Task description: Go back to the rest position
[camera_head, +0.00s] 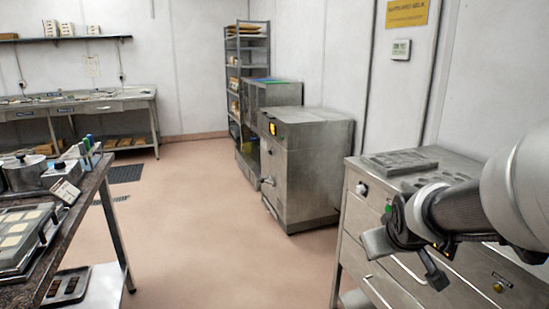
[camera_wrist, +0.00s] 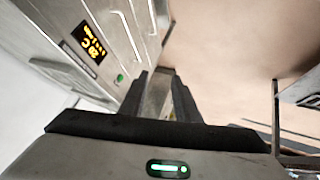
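My gripper (camera_head: 408,262) hangs at the end of my arm at the right of the head view, in front of the steel cabinet (camera_head: 352,220) with drawers. In the wrist view the two dark fingers of my gripper (camera_wrist: 160,88) stand apart, with a gap between them. A grey surface shows in the gap; I cannot tell what it belongs to. I see nothing clearly held. The cabinet front also shows in the wrist view, with a lit orange display (camera_wrist: 90,45) and a green button.
A mould plate (camera_head: 400,161) lies on the cabinet top. A steel machine (camera_head: 310,170) and a shelf rack stand behind. A dark-topped table (camera_head: 95,190) with pots and a tray is at left; a workbench (camera_head: 130,98) stands at the back. The floor (camera_head: 200,220) between is clear.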

